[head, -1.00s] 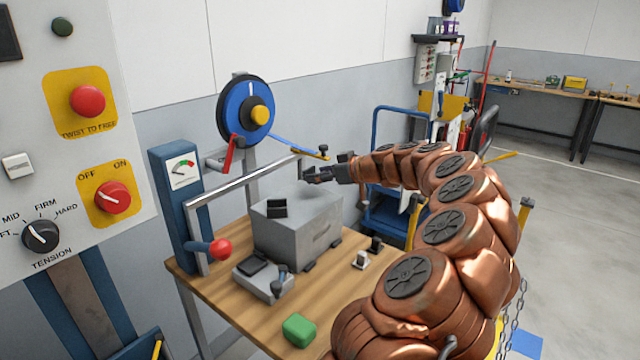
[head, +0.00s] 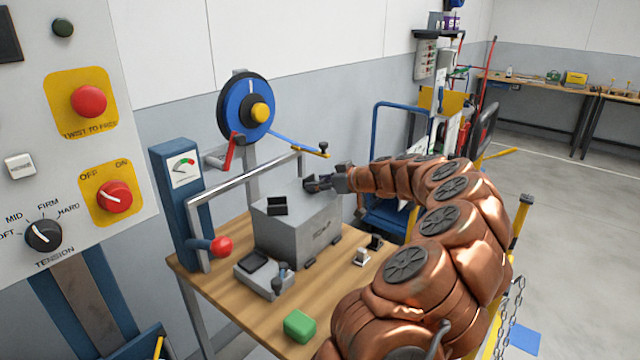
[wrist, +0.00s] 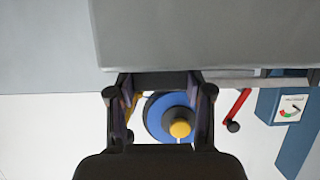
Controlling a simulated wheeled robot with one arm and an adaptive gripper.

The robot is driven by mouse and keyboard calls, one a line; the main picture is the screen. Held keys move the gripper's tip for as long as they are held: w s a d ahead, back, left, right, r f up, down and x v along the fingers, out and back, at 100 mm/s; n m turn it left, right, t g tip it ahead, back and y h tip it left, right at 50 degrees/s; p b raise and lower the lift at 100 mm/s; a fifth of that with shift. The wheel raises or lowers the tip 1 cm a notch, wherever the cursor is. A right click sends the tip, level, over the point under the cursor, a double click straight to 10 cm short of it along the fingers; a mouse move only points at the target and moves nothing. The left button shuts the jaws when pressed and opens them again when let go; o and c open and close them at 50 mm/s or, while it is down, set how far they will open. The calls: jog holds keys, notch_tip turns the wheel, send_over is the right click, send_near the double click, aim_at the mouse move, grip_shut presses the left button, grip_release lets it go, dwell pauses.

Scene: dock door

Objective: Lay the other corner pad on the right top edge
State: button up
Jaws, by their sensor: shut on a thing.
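A grey box (head: 297,232) stands on the wooden bench (head: 345,292). One black corner pad (head: 277,206) lies on its left top edge. My gripper (head: 312,184) is at the right top edge of the box, shut on a dark piece that looks like the other corner pad. In the wrist view this pad (wrist: 152,81) spans between the fingers, right against the outline of the grey box (wrist: 200,35). I cannot tell whether the pad touches the box. My fingers hide much of it in the head view.
A metal arch (head: 240,183) stands over the bench behind the box, with a blue strap reel (head: 234,108) above. A red-knobbed lever (head: 221,246), a small grey tool (head: 262,274) and a green block (head: 299,326) are nearby.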

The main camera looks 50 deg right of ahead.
jog(key=shift+f, duration=0.2)
jog(key=o, duration=0.9)
jog(key=shift+o, duration=0.2)
jog(key=shift+r, duration=0.25)
jog(key=shift+r+p, duration=0.2)
jog(key=shift+p, duration=0.25)
jog(key=a+b+v, duration=0.1)
jog(key=b+v, duration=0.2)
jog(key=v, duration=0.8)
jog(key=shift+s+d, duration=0.5)
